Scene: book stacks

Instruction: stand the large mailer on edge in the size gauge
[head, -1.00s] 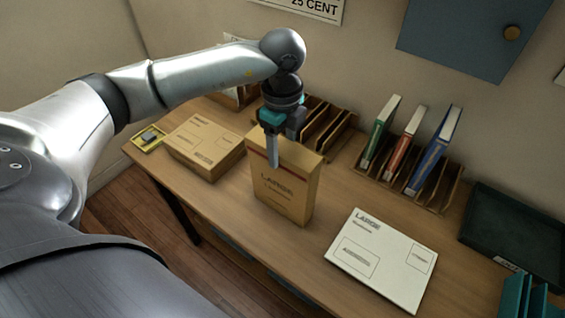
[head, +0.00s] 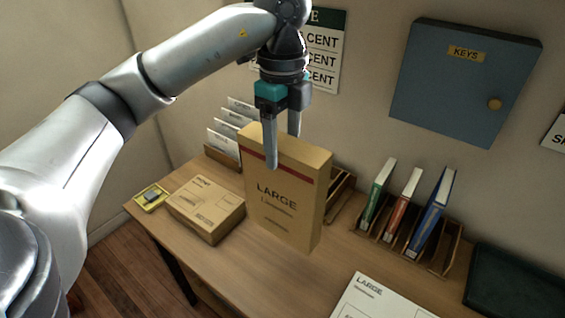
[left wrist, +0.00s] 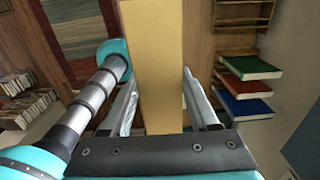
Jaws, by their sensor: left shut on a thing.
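The large mailer (head: 285,195) is a tan, box-like packet with a red stripe and the word LARGE, upright on edge. My left gripper (head: 281,150) is shut on its top edge, one finger over the front face and the other behind. The left wrist view shows its tan narrow side (left wrist: 152,65) between the fingers. It appears to be held above the table. A wooden slotted rack (head: 342,190), perhaps the size gauge, is mostly hidden behind it. My right gripper is not in view.
A tan parcel (head: 207,205) lies left of the mailer. A white sheet marked LARGE (head: 380,300) lies at the front right. Books stand in a wooden rack (head: 440,262) at the right, near a dark tray (head: 515,285). A blue key cabinet (head: 465,85) hangs on the wall.

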